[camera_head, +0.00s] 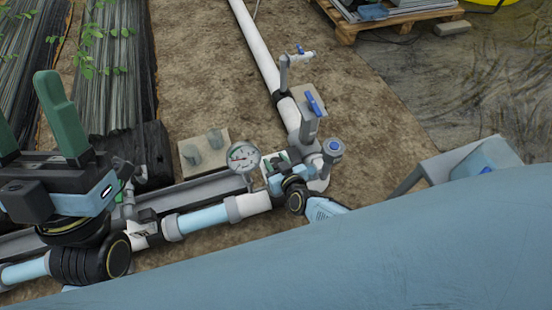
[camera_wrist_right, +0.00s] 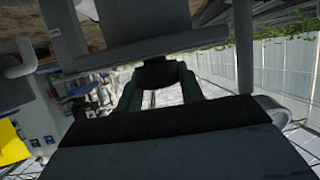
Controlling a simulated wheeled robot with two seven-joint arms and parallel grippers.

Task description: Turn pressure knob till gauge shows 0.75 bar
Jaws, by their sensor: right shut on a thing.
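The round pressure gauge (camera_head: 242,156) has a white dial and stands upright on the pipework in the head view. Its needle shows, but the scale is too small to read. My right gripper (camera_head: 273,160) is just right of the gauge, low among the fittings. In the right wrist view its green fingers (camera_wrist_right: 160,78) are closed on a dark knob (camera_wrist_right: 160,71), seen between them. In the head view the knob is hidden by the gripper. My left gripper (camera_head: 33,120) is at the left edge, its green fingers apart, with nothing between them.
Grey valves with blue handles (camera_head: 313,104) and a grey fitting with a blue top (camera_head: 333,149) stand close right of my right gripper. A white pipe (camera_head: 255,42) runs back over bare soil. A wooden pallet (camera_head: 390,20) lies at the back right.

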